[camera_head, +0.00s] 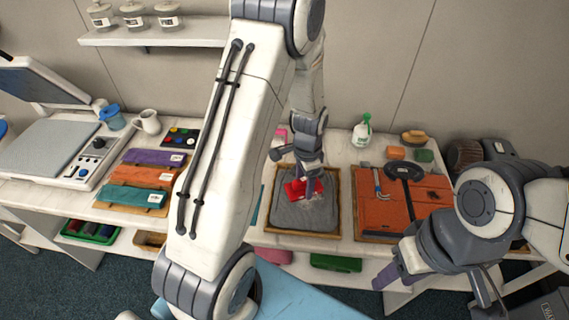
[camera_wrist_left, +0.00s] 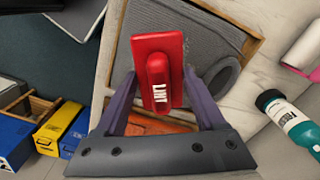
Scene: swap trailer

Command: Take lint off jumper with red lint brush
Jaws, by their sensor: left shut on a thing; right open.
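The grey jumper (camera_head: 290,217) lies in a shallow wooden tray on the bench, and it also shows in the left wrist view (camera_wrist_left: 215,35). The red lint brush (camera_head: 294,189), marked LINT in the left wrist view (camera_wrist_left: 157,68), is between the fingers of my left gripper (camera_head: 308,183). My left gripper is shut on its handle, over the jumper. I cannot tell whether the brush touches the cloth. Pale specks, perhaps lint, show on the jumper beside the brush. My right gripper (camera_head: 437,285) is open and empty in front of the bench, at lower right.
A tray with orange cloth (camera_head: 380,212) and a black-headed tool (camera_head: 404,172) is right of the jumper tray. A spray bottle (camera_head: 362,131) stands behind. Folded coloured cloths (camera_head: 136,196) and a flat press (camera_head: 45,150) are at left. A low shelf holds bins.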

